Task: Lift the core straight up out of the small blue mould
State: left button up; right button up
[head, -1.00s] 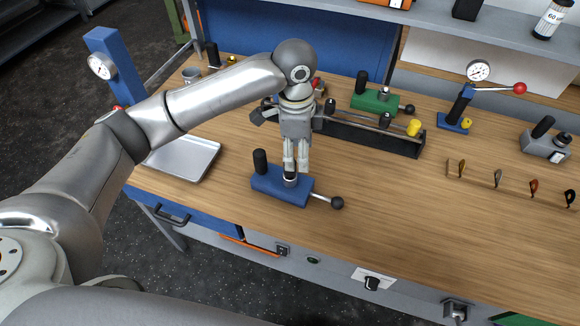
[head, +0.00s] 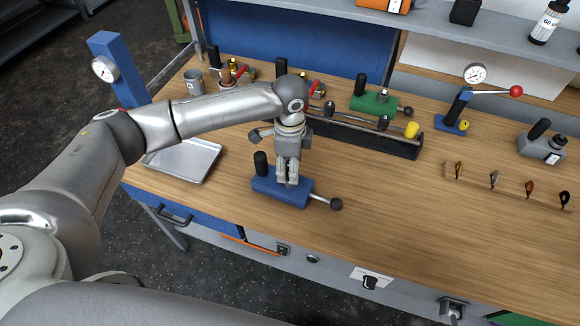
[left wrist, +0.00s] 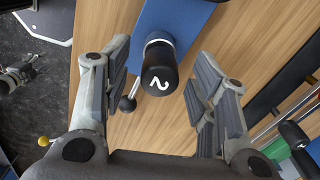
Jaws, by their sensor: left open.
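The small blue mould (head: 268,183) lies on the wooden bench near its front edge, with a black upright post (head: 260,162) at its left and a ball-ended rod (head: 336,204) at its right. My left gripper (head: 287,182) points down over the middle of the mould. In the left wrist view the core (left wrist: 159,72), a black cylinder marked 2 with a pale collar, stands between the open fingers with gaps on both sides. The blue mould (left wrist: 178,18) shows behind it. My right gripper is not in view.
A black rack (head: 365,138) with a yellow knob stands behind the gripper. A green mould (head: 374,102) is farther back. A metal tray (head: 183,160) lies to the left. The bench to the right of the blue mould is clear up to a row of small hooks (head: 493,181).

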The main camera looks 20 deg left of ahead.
pick_arm(q)
jog(key=shift+f, duration=0.8)
jog(key=c, duration=1.1)
jog(key=shift+c, duration=0.3)
jog(key=shift+r, duration=0.15)
